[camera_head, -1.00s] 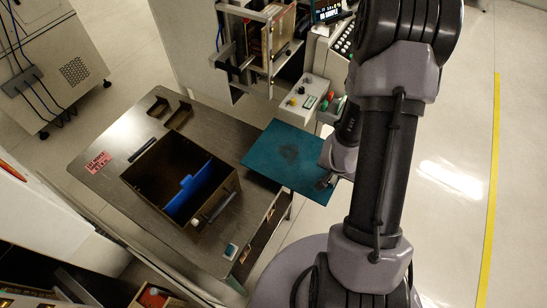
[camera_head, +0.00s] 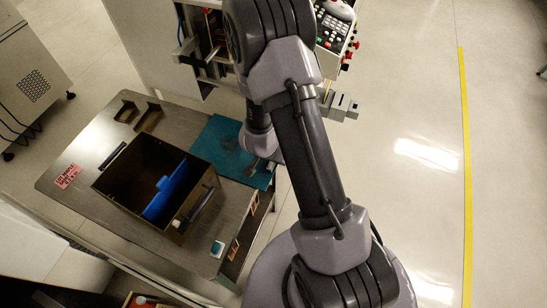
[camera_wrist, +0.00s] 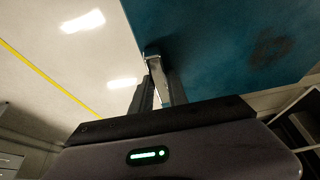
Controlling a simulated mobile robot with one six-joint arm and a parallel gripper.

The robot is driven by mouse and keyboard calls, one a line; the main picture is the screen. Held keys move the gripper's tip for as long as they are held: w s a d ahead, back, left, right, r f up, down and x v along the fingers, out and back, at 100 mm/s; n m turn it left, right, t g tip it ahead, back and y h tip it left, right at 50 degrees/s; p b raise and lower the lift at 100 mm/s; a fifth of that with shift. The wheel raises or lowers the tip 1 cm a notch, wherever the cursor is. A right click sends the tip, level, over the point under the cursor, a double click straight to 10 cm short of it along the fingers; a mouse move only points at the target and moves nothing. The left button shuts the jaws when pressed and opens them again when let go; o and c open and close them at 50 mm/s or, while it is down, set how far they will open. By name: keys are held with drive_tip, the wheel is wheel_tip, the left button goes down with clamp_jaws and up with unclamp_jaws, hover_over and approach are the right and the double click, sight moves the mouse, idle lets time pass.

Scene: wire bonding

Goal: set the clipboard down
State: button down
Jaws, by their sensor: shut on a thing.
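The clipboard is a flat teal board (camera_head: 222,143) with a dark patch, at the right end of the metal table (camera_head: 75,150), right of the brown bin. My gripper (camera_head: 254,170) is at the board's right edge, partly hidden by my arm. In the wrist view my gripper (camera_wrist: 156,72) is shut on the edge of the teal board (camera_wrist: 225,40), which fills the upper right. I cannot tell whether the board touches the table or hangs just above it.
The open brown bin (camera_head: 118,165) with a blue divider (camera_head: 165,190) stands left of the board. Two small brown brackets (camera_head: 148,116) lie at the table's back. A machine with a control panel (camera_head: 330,35) stands behind. Floor to the right is clear.

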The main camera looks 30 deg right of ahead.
drive_tip(key=c, duration=1.3)
unclamp_jaws()
drive_tip(key=a+r+n+t+y+p, duration=0.15)
drive_tip(key=a+r+p, duration=0.35)
drive_tip(key=r, duration=0.8)
drive_tip(key=a+r+n+t+y+p, duration=0.1)
drive_tip(key=a+r+t+y+p, duration=0.15)
drive_tip(key=a+r, duration=0.8)
drive_tip(key=s+a+r+n+y, duration=0.1)
drive_tip(key=s+r, duration=0.2)
drive_tip(key=r, duration=0.5)
drive_tip(key=s+r+n+y, duration=0.1)
drive_tip(key=s+r, duration=0.3)
drive_tip(key=r, duration=0.3)
drive_tip(key=s+r+n+g, duration=0.1)
drive_tip(key=s+r, duration=0.3)
drive_tip(key=s, duration=0.6)
drive_tip(key=shift+s+d+r, duration=0.15)
drive_tip(key=shift+r, duration=0.15)
